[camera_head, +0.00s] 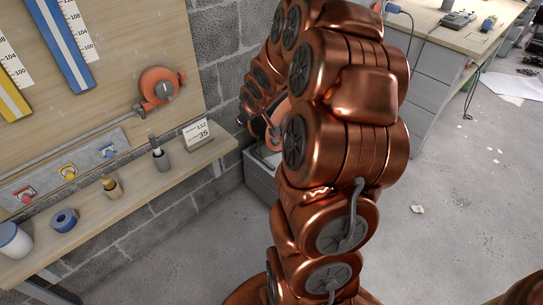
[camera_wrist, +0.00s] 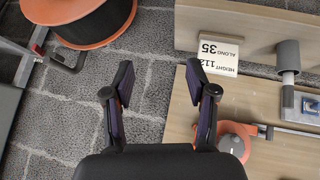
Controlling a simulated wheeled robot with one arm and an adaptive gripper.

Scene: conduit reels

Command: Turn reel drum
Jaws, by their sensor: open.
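A reel drum (camera_wrist: 97,36) with an orange flange and dark inner part shows at the upper left of the wrist view, cut off by the frame. In the head view, only slivers of orange (camera_head: 278,114) show behind my copper arm, and most of the reel is hidden. My gripper (camera_wrist: 160,82) is open and empty, its two dark fingers pointing up in the wrist view. The reel is beyond and left of the left finger, with a visible gap. My arm hides most of the gripper in the head view.
A wooden board (camera_head: 110,60) holds a small orange round device (camera_head: 160,86) and a metal rod. A shelf (camera_head: 130,207) below carries a number card (camera_head: 196,133) and small items. A grey box (camera_head: 262,182) stands beneath the reel. A workbench (camera_head: 440,30) is behind; open floor lies right.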

